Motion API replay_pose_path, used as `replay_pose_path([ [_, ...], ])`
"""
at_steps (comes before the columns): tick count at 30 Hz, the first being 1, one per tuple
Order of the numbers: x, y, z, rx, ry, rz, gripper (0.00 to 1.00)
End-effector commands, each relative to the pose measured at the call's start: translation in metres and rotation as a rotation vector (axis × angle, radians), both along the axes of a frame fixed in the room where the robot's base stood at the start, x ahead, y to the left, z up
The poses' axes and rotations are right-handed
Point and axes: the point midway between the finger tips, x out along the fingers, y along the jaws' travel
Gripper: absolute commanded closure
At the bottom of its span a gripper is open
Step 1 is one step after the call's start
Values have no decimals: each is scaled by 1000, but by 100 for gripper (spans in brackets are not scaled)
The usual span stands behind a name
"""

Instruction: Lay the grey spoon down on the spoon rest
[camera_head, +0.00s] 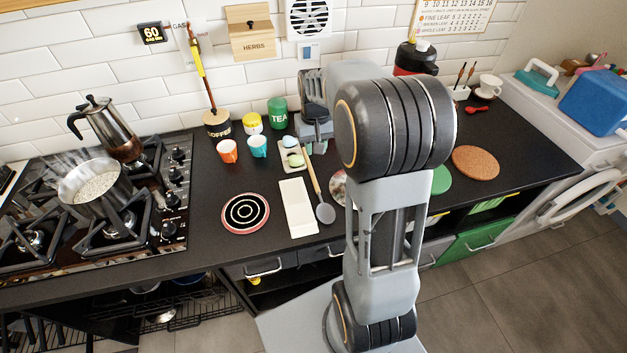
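The grey spoon (325,213) has a grey head and a wooden handle. It slants just right of a white rectangular tray, which looks like the spoon rest (298,208). The spoon's head points toward the counter's front edge, and I cannot tell whether it touches the counter. No part of the spoon lies over the tray's bare middle. My gripper (313,146) is dark and points down behind the tray, at the far end of the spoon's handle. Its fingers are small here, and whether they grip the handle is unclear. My arm hides the counter to the right.
A striped round mat (246,212) lies left of the tray. Orange (227,151) and blue (257,146) cups and an egg-like pair on a small dish (292,155) stand behind. The hob with a pot (96,187) is at left. A cork mat (475,163) lies right.

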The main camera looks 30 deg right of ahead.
Motion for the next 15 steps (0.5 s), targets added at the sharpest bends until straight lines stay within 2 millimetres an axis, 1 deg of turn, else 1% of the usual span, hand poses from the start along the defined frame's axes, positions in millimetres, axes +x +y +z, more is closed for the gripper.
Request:
replay_pose_path([
  [2, 1, 0, -7, 1, 5, 4, 71],
  [9, -1, 1, -50, 3, 13, 7, 71],
  [12, -1, 1, -64, 2, 12, 7, 71],
  [15, -1, 1, -73, 2, 12, 7, 71],
])
